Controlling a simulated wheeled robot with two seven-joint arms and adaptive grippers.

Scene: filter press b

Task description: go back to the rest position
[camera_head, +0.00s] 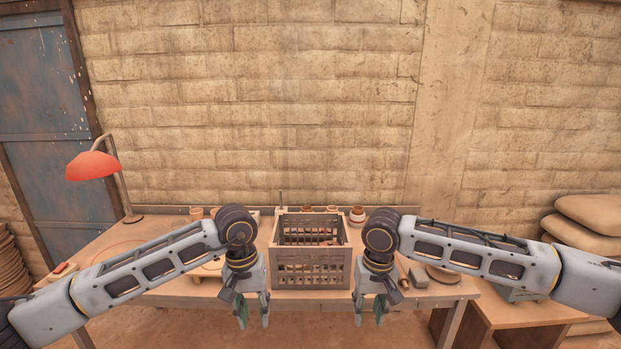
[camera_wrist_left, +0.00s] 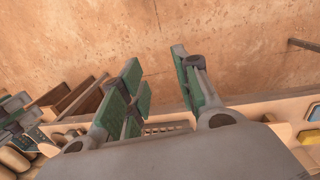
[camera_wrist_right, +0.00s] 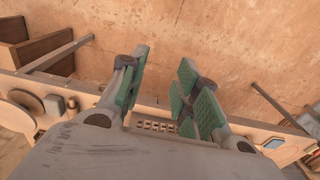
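My left gripper (camera_head: 254,312) hangs fingers-down at the front edge of the table, left of the grey crate. In the left wrist view its green-padded fingers (camera_wrist_left: 160,95) stand apart with nothing between them. My right gripper (camera_head: 371,310) hangs fingers-down right of the crate. In the right wrist view its fingers (camera_wrist_right: 160,90) are also apart and empty. The slatted grey crate (camera_head: 311,272) stands upright on the table (camera_head: 170,299) between the two grippers, apart from both. Its contents are mostly hidden.
A red lamp (camera_head: 92,165) stands at the table's left back. Small pots (camera_head: 356,215) stand behind the crate. A round dark disc (camera_head: 443,274) lies at the right. Sacks (camera_head: 590,228) are stacked at the far right. Open floor lies in front of the table.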

